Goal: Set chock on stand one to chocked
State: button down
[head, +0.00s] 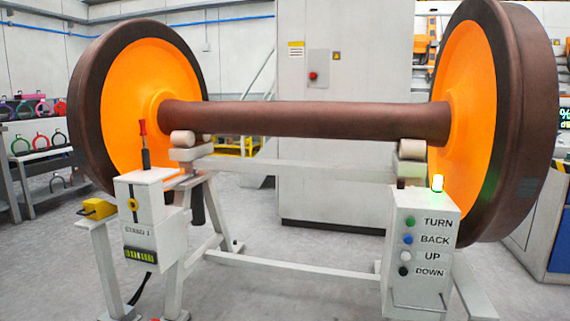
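A light grey box (148,205) labelled "STAND 1" stands at the left end of the wheelset stand. A lever with a red grip (143,130) rises nearly upright from its top. A yellow-and-black round fitting (133,204) is on its front, with a yellow-green marked strip (140,254) below the label. A yellow block (98,208) sits on a bracket left of the box; I cannot tell for sure which part is the chock or its setting. The wheelset axle (310,119) rests across rollers (183,138) between two orange-faced wheels. My gripper is not in view.
A low frame rail (290,268) joins the stand's legs. A tall grey cabinet (345,60) stands behind. Open floor shows in front of it.

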aim_at(95, 209)
jog(key=u, duration=1.65)
jog(key=i, duration=2.15)
jog(key=z, duration=0.4)
